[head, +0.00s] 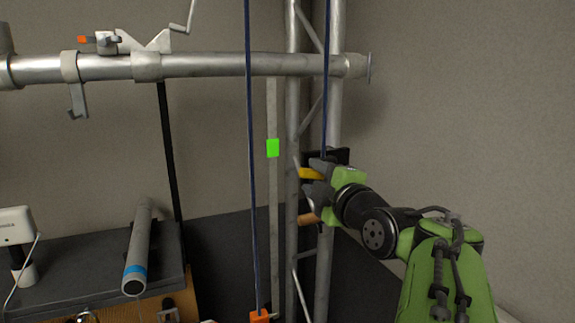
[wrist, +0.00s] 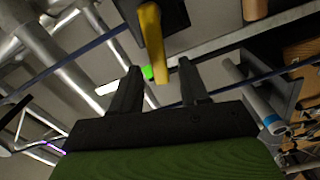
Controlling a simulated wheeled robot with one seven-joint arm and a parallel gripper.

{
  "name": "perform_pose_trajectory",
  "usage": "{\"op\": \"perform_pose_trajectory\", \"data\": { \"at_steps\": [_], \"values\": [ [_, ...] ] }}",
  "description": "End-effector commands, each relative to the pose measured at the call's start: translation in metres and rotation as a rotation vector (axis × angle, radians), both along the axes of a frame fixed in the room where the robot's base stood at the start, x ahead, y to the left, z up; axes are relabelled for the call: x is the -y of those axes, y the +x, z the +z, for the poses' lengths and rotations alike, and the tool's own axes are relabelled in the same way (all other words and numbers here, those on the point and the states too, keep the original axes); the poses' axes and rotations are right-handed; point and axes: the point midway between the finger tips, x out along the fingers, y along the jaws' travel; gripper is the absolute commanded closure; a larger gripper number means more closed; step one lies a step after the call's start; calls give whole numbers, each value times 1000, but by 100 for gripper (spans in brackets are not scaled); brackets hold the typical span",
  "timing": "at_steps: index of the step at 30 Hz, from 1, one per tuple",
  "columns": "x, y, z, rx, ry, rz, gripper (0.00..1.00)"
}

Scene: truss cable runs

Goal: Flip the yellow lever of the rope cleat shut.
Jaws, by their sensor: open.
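The yellow lever (head: 311,174) sticks out to the left of the black rope cleat (head: 339,156) on the upright truss. In the wrist view the yellow lever (wrist: 152,42) hangs from the dark cleat body (wrist: 172,14), and its free end reaches between my two fingers. My gripper (head: 318,180) is at the cleat, and its fingers (wrist: 157,84) stand apart with the lever end between them. I cannot tell whether a finger touches the lever. A dark blue rope (head: 326,80) runs down to the cleat, partly hidden there by my gripper.
A second blue rope (head: 250,160) hangs left of the truss, with an orange piece (head: 260,316) at its lower end. A horizontal silver pipe (head: 210,65) crosses above. A bench (head: 90,273) with a grey tube (head: 139,245) stands at lower left. A green marker (head: 273,148) is on a thin post.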

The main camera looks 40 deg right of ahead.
Motion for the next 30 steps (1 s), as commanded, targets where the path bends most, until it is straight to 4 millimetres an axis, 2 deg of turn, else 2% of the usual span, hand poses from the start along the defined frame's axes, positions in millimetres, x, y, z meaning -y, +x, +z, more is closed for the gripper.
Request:
{"op": "perform_pose_trajectory", "data": {
  "at_steps": [3,6,14,23,30],
  "values": [
    [6,20,2,-2,2,0,55],
    [8,28,1,-1,1,0,55],
    [9,30,0,0,1,0,55],
    [9,30,0,0,1,0,100],
    [9,30,0,0,1,0,100]
  ]
}}
